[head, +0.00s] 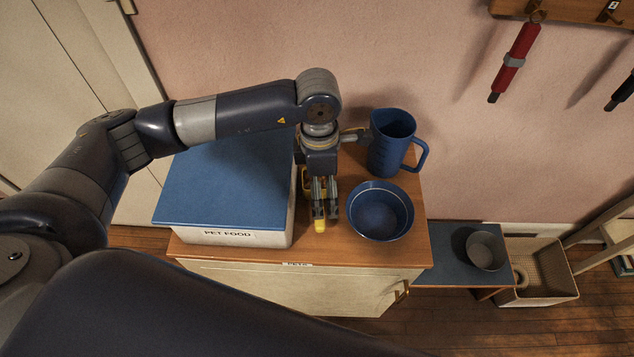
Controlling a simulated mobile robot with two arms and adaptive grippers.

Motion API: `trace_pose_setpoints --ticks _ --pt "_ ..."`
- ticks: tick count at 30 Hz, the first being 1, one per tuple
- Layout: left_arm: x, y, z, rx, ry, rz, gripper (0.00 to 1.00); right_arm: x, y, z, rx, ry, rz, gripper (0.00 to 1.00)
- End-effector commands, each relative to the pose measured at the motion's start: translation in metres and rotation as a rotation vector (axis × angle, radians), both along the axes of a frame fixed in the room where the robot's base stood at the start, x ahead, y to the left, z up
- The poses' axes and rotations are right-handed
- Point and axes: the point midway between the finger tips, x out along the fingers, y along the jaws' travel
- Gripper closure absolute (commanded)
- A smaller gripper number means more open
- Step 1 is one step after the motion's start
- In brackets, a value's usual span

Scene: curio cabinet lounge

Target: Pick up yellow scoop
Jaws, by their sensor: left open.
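The yellow scoop (319,225) is on the wooden cabinet top (270,256), between the pet food box and the blue bowl. Only part of it shows, at the fingertips of my left gripper. My left gripper (325,206) points down over the scoop with its fingers open. The fingers and wrist hide the rest of the scoop. I cannot tell whether the fingers touch it. My right gripper is not in view.
The box labelled PET FOOD (225,190) has a blue lid and stands close left of the gripper. A blue bowl (380,211) and a blue jug (393,142) stand close right. A low bench (440,250) holds a grey bowl (485,250). A basket (541,271) stands further right.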

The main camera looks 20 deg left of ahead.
Motion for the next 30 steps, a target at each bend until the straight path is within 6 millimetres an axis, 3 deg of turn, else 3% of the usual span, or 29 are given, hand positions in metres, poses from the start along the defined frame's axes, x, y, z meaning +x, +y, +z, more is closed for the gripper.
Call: trace_pose_setpoints --ticks 4,10,16,24,30 --pt "0.005 0.017 -0.009 0.065 -0.008 0.008 0.00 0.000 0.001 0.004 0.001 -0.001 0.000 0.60" --pt "0.005 0.016 -0.041 0.064 -0.009 0.008 0.00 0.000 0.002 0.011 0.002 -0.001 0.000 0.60" --pt "0.005 0.015 -0.056 0.061 -0.010 0.007 0.00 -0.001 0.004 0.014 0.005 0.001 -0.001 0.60" --pt "0.003 0.011 -0.093 0.061 -0.008 0.009 0.00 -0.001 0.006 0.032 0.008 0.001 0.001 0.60" --pt "0.004 0.011 -0.107 0.060 -0.010 0.006 0.00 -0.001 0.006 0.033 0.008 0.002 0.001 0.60"
